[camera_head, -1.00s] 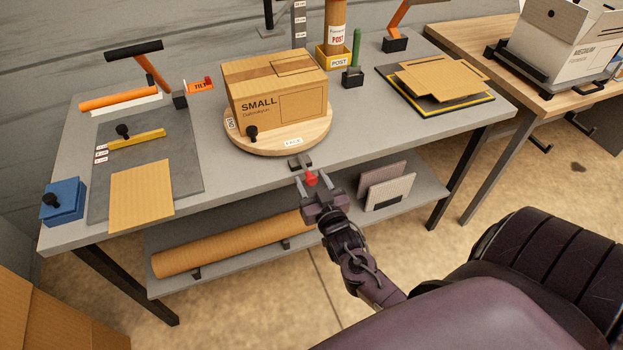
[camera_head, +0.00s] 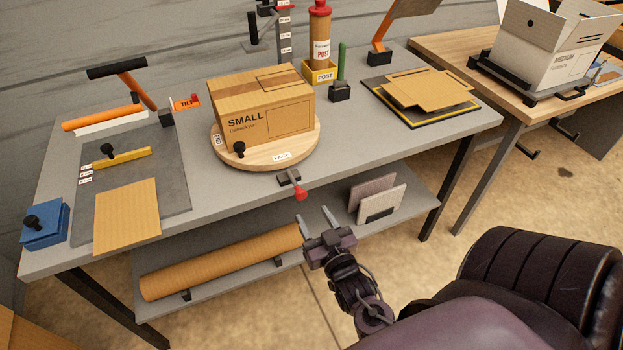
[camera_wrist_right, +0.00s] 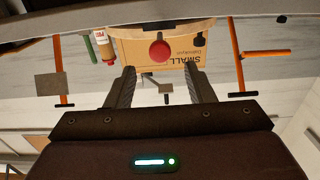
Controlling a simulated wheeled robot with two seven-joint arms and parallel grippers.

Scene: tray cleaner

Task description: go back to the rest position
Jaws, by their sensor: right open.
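My right gripper (camera_head: 317,220) is open and empty in the head view. It is in front of the grey workbench (camera_head: 215,178), below and to the right of the red knob (camera_head: 299,193) at the bench's front edge, and looks apart from it. In the right wrist view, the two fingers (camera_wrist_right: 160,88) are spread with nothing between them, and the red knob (camera_wrist_right: 159,50) shows beyond them. My left gripper is not in view.
A cardboard box marked SMALL (camera_head: 262,108) sits on a round wooden turntable (camera_head: 313,140) above the knob. A lower shelf (camera_head: 300,262) holds a brown roll (camera_head: 220,262) and grey panels (camera_head: 382,198). A second table (camera_head: 520,100) stands at right. Floor is clear between bench and my body.

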